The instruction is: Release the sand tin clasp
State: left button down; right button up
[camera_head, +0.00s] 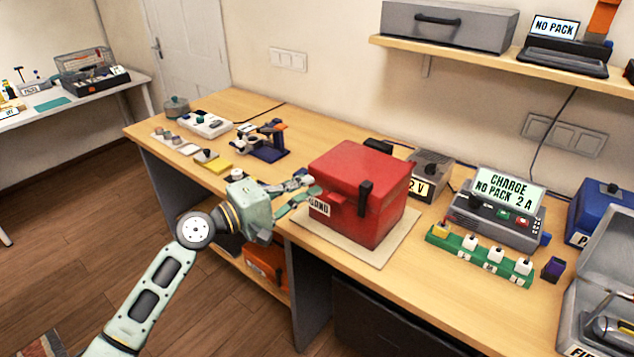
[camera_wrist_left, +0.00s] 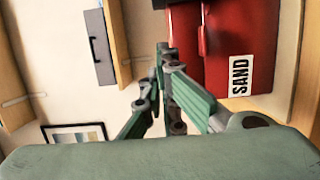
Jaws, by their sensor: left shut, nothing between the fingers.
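The sand tin (camera_head: 352,200) is a red box with a lid, standing on a pale mat (camera_head: 376,256) on the workbench. Its front carries a SAND label (camera_head: 319,206), which also shows in the left wrist view (camera_wrist_left: 238,75). A red tab (camera_head: 337,203) sticks out beside the label. My left gripper (camera_head: 311,184) is shut and empty at the tin's left front edge, close to the label; I cannot tell whether it touches. My right gripper is not in view.
A green power strip (camera_head: 478,256) and a charger (camera_head: 497,217) stand right of the tin. A grey power supply (camera_head: 430,170) is behind it. A blue-based stand (camera_head: 264,150) and small parts lie to the left. A shelf (camera_head: 500,66) hangs above.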

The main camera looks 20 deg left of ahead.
pick_arm(q)
jog(key=shift+a+b+v, duration=0.2)
jog(key=shift+b+v, duration=0.1)
jog(key=shift+v, duration=1.25)
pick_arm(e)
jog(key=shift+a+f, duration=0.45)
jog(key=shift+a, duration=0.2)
